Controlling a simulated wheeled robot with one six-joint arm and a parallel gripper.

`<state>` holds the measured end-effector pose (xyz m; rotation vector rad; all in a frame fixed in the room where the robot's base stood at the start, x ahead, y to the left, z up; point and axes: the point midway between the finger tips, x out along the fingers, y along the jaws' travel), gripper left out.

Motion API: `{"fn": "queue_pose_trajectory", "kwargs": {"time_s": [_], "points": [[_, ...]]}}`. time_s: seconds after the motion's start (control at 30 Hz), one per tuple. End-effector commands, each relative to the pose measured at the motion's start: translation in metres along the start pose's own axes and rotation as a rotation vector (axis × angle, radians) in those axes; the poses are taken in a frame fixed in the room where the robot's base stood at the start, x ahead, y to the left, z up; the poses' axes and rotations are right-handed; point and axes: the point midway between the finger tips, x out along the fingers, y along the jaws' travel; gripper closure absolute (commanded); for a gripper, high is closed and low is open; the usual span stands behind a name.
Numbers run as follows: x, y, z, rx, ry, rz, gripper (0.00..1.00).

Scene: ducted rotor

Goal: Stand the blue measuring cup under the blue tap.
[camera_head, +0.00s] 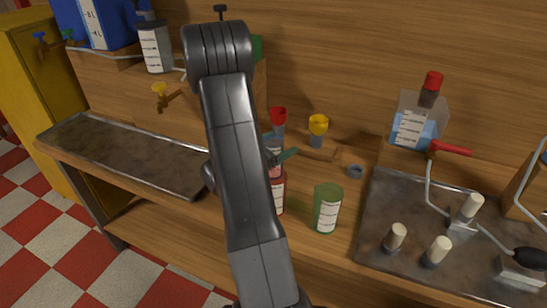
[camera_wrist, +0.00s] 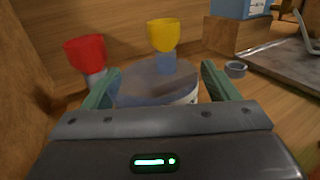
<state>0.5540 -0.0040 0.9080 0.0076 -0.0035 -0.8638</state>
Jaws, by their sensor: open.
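My gripper (camera_head: 281,153) is open above the work surface, its green fingers partly hidden by my arm in the head view. In the wrist view, a round blue-grey vessel with a white label, apparently the blue measuring cup (camera_wrist: 158,95), shows between the two fingers (camera_wrist: 163,84). Its lower part is hidden by my gripper, and I cannot tell whether the fingers touch it. In the head view I cannot make it out clearly behind my arm. The blue tap (camera_head: 42,42) is at the far upper left, near a blue tank (camera_head: 92,24).
A red cup (camera_head: 279,192) and green cup (camera_head: 327,208) stand near my gripper. Red (camera_head: 278,115) and yellow funnels (camera_head: 318,124) are behind. A yellow tap (camera_head: 160,92) is left, above a metal tray (camera_head: 125,150). A right tray (camera_head: 375,225) holds several pegs.

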Motion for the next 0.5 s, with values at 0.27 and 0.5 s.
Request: {"fn": "queue_pose_trajectory", "kwargs": {"time_s": [0.27, 0.5], "points": [[0.0006, 0.0001, -0.0002, 0.0, 0.0, 0.0, 0.27], [0.0004, 0.0001, -0.0002, 0.0, 0.0, 0.0, 0.69]]}}
